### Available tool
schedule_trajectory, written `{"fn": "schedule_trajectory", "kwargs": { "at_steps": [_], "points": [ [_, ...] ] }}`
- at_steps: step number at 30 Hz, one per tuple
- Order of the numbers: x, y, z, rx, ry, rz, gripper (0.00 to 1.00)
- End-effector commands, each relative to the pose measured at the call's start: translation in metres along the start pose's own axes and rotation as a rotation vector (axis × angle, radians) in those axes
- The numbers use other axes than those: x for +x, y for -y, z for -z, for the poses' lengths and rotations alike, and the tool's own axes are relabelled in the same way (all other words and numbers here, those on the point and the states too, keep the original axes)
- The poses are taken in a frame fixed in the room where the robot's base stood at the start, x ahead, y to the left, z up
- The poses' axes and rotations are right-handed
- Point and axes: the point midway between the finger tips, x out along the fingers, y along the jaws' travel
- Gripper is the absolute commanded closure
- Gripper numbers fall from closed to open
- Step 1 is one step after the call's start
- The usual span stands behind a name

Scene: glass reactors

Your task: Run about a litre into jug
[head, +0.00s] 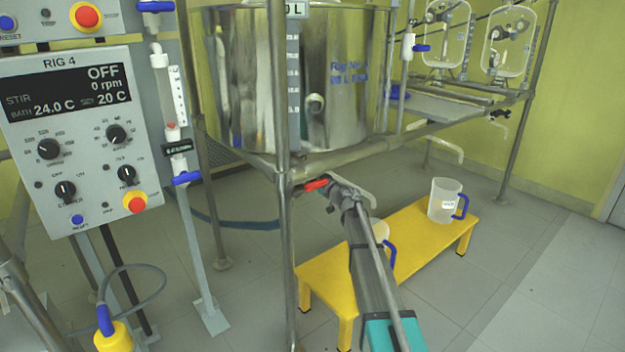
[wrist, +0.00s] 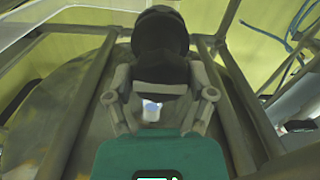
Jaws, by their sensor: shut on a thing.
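My gripper (head: 333,186) is at the underside of the steel vessel (head: 335,90), by the red valve lever (head: 315,185). It is shut on the lever's right end; the grip itself is mostly hidden. A pale curved spout (head: 358,190) shows behind the gripper. One jug (head: 382,232) with a blue handle stands on the yellow bench, mostly hidden behind my arm. Another clear jug (head: 441,203) stands upright at the bench's right end. I cannot tell liquid in either.
The yellow bench (head: 325,270) stands below the vessel. A steel frame post (head: 283,240) rises left of my gripper. The control panel (head: 80,135) reads OFF, 0 rpm. Glass reactors (head: 447,35) hang at the back right. The floor at right is clear.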

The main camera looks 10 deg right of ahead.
Motion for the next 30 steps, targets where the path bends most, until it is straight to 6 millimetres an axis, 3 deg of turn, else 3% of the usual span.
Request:
{"fn": "schedule_trajectory", "kwargs": {
  "at_steps": [14, 30],
  "points": [
    [0.0006, -0.0018, 0.0000, -0.136, 0.000, -0.002, 0.77],
    [0.0008, -0.0038, 0.0007, -0.598, 0.001, -0.003, 0.77]
  ]
}}
